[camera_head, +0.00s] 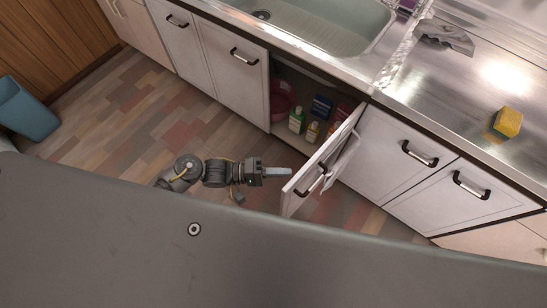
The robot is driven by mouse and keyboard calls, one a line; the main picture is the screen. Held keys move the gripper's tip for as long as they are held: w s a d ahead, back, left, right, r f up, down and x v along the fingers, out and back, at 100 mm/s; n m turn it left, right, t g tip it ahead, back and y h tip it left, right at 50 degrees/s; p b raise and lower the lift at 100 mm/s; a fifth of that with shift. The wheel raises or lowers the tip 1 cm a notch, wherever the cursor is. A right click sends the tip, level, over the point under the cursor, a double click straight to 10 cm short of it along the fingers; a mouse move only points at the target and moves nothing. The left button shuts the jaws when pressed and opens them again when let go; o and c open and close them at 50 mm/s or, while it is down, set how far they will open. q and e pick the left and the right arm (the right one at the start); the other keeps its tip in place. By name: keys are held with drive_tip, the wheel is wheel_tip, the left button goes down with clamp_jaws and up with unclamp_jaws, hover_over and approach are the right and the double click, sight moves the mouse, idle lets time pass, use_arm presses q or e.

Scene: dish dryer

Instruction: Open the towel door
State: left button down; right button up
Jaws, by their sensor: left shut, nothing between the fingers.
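The towel door (305,187) is a white cabinet door that stands swung out from the cabinet under the counter. It has a dark handle on its outer face, and a white towel bar or towel (341,161) shows on its right side. My left gripper (288,172) is shut and empty, with its fingertips close to the inner, left side of the door. I cannot tell whether they touch it. My right gripper is not in view.
The open cabinet (287,82) holds several bottles, such as a green one (296,120). A sink (317,27) and a yellow sponge (507,122) are above. A blue bin (25,110) stands at left; floor between is clear.

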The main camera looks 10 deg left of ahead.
use_arm(q)
drive_tip(key=shift+f, duration=0.1)
idle(0.3)
drive_tip(key=v, duration=0.8)
drive_tip(key=shift+p, duration=0.45)
drive_tip(key=shift+d, duration=0.1)
